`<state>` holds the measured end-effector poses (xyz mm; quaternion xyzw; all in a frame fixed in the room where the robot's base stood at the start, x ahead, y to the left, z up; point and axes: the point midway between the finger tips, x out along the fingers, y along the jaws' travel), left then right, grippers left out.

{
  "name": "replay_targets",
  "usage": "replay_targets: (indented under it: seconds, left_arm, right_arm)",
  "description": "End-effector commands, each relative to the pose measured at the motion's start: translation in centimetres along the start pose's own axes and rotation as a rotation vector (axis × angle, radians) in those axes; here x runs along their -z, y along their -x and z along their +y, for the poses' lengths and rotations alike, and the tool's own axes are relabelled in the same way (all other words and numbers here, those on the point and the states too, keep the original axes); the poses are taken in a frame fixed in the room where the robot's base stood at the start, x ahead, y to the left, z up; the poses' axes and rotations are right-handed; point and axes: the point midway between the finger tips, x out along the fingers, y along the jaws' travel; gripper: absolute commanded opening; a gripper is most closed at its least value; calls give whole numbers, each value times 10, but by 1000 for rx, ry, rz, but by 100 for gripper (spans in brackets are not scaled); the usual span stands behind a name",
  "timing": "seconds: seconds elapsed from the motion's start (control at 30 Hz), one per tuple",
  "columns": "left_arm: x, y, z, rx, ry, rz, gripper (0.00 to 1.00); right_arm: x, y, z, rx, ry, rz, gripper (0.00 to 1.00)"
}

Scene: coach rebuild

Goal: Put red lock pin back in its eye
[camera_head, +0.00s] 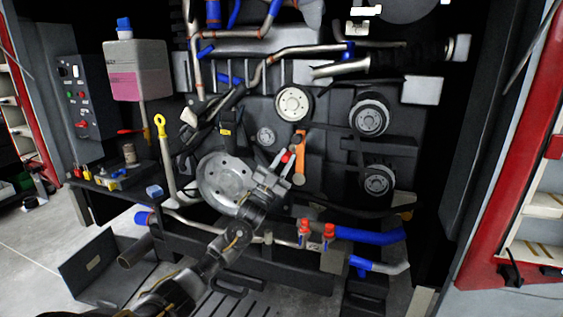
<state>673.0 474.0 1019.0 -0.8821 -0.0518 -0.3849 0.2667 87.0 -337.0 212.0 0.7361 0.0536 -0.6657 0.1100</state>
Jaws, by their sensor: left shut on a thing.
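My left gripper (284,163) reaches up from the lower left to the middle of the engine bay. It is shut on the small red lock pin (287,156), which shows between its fingertips. The pin is just left of an upright orange bar (299,160) with a round lower end. The fingers hide part of the pin. The eye for the pin is too small or hidden to make out, and I cannot tell whether the pin touches anything. My right gripper is not in view.
Pulleys (294,103) and a large grey disc (226,181) surround the gripper. Red-handled valves (304,228) and a blue hose (370,235) lie below. A side shelf (105,184) holds small items, with a yellow-ringed dipstick (160,124) near it. Red cabinets flank the bay.

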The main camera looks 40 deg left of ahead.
Motion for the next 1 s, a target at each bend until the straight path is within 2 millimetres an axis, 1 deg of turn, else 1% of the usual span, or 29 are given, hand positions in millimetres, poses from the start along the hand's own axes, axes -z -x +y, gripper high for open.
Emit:
replay_targets:
  seconds: [0.37,1.0]
  left_arm:
    - [-1,0,0,1,0,1,0]
    - [-13,-10,0,0,0,1,0]
  right_arm:
    - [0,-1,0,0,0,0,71]
    - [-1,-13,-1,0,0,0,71]
